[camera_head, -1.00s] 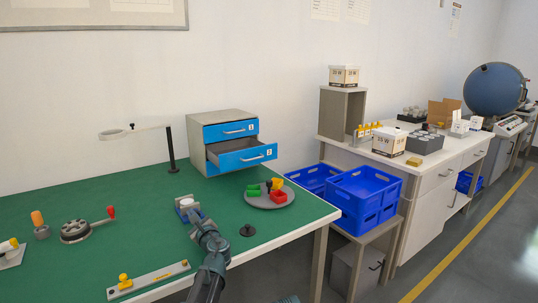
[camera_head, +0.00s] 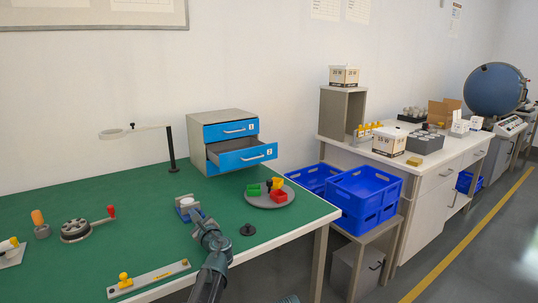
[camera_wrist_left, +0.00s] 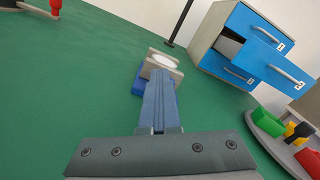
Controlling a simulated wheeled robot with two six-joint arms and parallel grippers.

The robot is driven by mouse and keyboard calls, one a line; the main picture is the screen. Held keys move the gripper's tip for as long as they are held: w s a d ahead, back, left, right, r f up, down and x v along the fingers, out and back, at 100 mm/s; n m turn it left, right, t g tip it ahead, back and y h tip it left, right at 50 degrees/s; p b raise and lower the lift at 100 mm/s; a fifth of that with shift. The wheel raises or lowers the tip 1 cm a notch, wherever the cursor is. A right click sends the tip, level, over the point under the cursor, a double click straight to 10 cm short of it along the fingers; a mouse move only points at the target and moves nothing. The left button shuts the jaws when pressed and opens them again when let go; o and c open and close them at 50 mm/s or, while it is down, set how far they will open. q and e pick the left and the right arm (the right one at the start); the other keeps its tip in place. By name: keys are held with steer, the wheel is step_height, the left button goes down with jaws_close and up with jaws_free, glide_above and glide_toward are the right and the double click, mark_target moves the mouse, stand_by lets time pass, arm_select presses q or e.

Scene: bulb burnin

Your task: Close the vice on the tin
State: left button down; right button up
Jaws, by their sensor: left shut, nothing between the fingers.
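The vice (camera_head: 185,197) stands on the green bench, with grey jaws and a blue body. It also shows in the left wrist view (camera_wrist_left: 138,85), just beyond my fingertips. The tin (camera_head: 187,202) shows as a pale round top between the grey jaws, and in the left wrist view (camera_wrist_left: 163,61) too. I cannot tell whether both jaws touch it. My left gripper (camera_head: 200,220) is shut and empty, at the near side of the vice. In the left wrist view its fingers (camera_wrist_left: 160,82) point at the vice and hide part of it. My right gripper is not in view.
A drawer unit (camera_head: 226,116) with its lower drawer open stands behind. A round grey tray (camera_head: 283,201) with small coloured bins lies to the right, near a dark knob-like piece (camera_head: 248,230). A lamp-like stand (camera_head: 172,150) rises behind the vice.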

arm_select(q)
steer(key=shift+d+r+p, duration=0.15)
steer(key=shift+r+p, duration=0.2)
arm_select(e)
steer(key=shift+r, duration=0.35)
arm_select(q)
steer(key=shift+s+d, duration=0.2)
steer(key=shift+s, duration=0.3)
steer(key=v, duration=0.5)
steer(key=shift+w, duration=0.1)
steer(key=shift+a, duration=0.15)
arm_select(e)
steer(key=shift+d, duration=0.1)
